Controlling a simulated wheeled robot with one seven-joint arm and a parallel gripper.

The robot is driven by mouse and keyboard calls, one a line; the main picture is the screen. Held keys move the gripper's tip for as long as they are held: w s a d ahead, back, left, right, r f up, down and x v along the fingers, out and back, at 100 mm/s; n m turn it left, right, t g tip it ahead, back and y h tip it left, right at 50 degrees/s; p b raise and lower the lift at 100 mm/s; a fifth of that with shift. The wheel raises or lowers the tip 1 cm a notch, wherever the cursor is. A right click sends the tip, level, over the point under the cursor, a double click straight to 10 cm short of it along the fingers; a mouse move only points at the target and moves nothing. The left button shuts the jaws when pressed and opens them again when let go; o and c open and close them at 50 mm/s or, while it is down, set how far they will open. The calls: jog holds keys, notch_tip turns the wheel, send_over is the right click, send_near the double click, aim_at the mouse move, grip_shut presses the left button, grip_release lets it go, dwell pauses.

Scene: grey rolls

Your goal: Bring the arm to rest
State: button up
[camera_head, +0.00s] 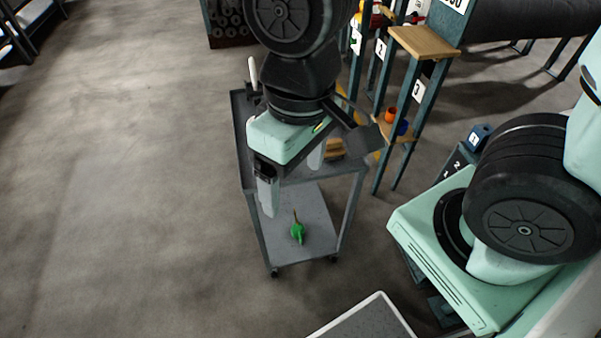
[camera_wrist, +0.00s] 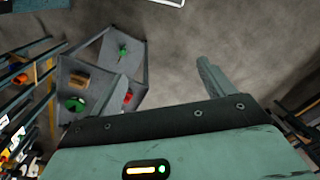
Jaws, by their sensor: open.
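My gripper (camera_head: 291,180) hangs above the grey cart in the head view, with its two pale green fingers spread apart and nothing between them.
The grey cart (camera_head: 348,182) has a green object (camera_head: 297,232) on its lower shelf. Its top bears a wooden block (camera_wrist: 79,82), a green item (camera_wrist: 75,103) and a red item (camera_wrist: 128,97). A numbered shelf rack (camera_head: 412,95) stands right. Floor at left is clear.

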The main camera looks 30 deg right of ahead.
jog(key=n, duration=0.1)
jog(key=s+n, duration=0.1)
jog(key=shift+s+d+r+n, duration=0.1)
jog(key=shift+r+n, duration=0.1)
jog(key=shift+n, duration=0.1)
dwell(1.0)
